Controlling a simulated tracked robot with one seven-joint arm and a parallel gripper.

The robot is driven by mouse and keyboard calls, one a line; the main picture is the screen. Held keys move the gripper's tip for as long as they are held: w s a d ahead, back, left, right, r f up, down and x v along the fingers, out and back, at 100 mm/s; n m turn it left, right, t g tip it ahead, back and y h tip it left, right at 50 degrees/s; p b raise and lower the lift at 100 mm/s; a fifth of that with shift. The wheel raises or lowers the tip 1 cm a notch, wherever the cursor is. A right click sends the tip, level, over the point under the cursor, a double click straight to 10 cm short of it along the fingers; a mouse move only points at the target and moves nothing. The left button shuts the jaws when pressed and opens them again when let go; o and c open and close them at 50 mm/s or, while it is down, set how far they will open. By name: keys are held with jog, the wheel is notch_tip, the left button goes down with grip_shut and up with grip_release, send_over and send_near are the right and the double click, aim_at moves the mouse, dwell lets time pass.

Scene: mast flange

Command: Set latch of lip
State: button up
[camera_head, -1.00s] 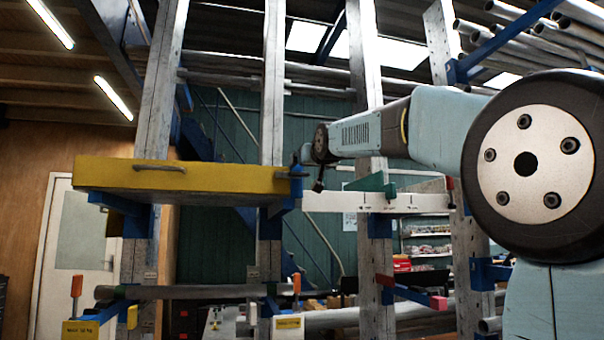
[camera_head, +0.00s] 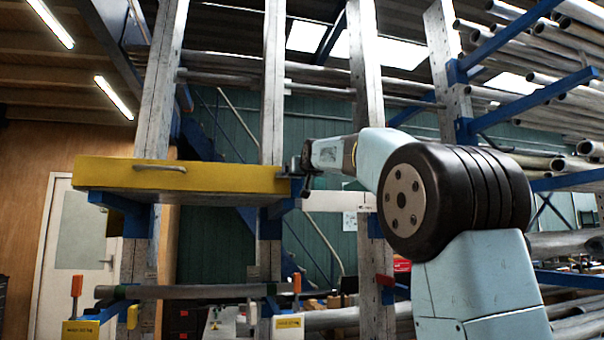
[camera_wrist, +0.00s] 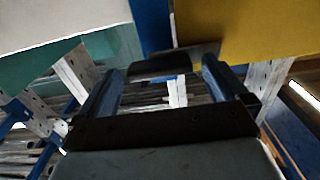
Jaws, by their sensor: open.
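The yellow lip (camera_head: 225,180) is a long, shallow yellow board with a grey handle, resting on blue brackets of the rack. A small dark latch (camera_head: 296,187) sits at its right end, partly hidden by my gripper. My gripper (camera_head: 304,172) is right at that end, open. In the wrist view my two fingers (camera_wrist: 162,78) stand apart, with a dark block (camera_wrist: 160,65), likely the latch's handle, showing between their tips. I cannot tell whether the fingers touch it. The lip's yellow surface (camera_wrist: 255,30) fills the upper right there.
A white beam (camera_head: 335,201) runs right from the lip, partly behind my arm; a green piece (camera_wrist: 95,48) shows by it in the wrist view. Grey rack posts (camera_head: 271,90) stand behind. A pipe (camera_head: 190,292) lies below the lip. Pipes on blue arms (camera_head: 535,100) fill the right.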

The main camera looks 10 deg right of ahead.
jog(key=shift+c, duration=0.2)
jog(key=c, duration=1.4)
jog(key=shift+d, duration=0.15)
